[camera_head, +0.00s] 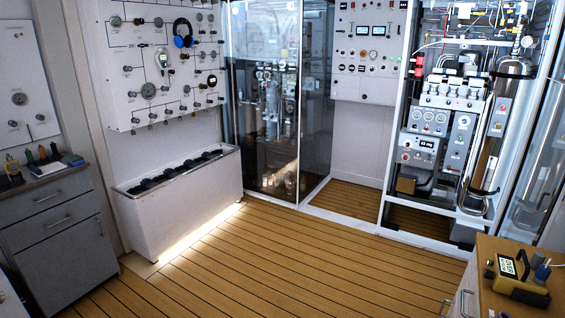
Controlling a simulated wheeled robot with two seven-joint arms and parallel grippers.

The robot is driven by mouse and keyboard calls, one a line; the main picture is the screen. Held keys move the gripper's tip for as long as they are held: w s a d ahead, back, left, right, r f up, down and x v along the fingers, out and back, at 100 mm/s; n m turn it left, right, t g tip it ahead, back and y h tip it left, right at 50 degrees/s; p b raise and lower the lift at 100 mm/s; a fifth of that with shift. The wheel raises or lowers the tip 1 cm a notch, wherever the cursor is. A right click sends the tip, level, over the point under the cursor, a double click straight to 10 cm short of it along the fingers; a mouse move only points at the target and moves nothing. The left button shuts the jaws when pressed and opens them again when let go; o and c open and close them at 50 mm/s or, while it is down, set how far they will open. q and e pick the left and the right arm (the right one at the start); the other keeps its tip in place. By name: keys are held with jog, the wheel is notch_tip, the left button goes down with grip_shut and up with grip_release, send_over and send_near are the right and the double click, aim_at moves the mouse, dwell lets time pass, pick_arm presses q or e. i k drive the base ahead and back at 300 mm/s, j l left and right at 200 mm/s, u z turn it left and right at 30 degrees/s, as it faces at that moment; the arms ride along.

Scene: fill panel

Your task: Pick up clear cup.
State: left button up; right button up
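I cannot make out a clear cup anywhere in the head view. A small item with a blue top and a whitish part (541,272) stands by the yellow device on the wooden-topped cabinet at the lower right. It is too small to tell what it is. Neither of my grippers shows in the head view.
The wooden-topped cabinet (490,300) at the lower right bears a yellow device (512,285). A grey drawer cabinet (62,232) stands at the left with small tools on it. A white trough (185,205) lines the wall. The plank floor (270,265) between is clear.

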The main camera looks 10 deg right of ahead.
aim_at(451, 193)
jog(key=i+l+z, duration=0.1)
jog(key=i+z, duration=0.15)
jog(key=i, duration=0.3)
jog(key=i+z, duration=0.3)
jog(key=i, duration=0.2)
jog(key=i+j+z, duration=0.25)
jog(key=i, duration=0.25)
jog(key=i+j+z, duration=0.3)
jog(key=i, duration=0.25)
jog(key=i+l+z, duration=0.35)
jog(key=i, duration=0.4)
jog(key=i+z, duration=0.4)
jog(key=i, duration=0.35)
jog(key=i+j, duration=0.1)
jog(key=i, duration=0.4)
jog(key=i+j, duration=0.1)
jog(key=i, duration=0.4)
jog(key=i+j+z, duration=0.1)
jog(key=i, duration=0.4)
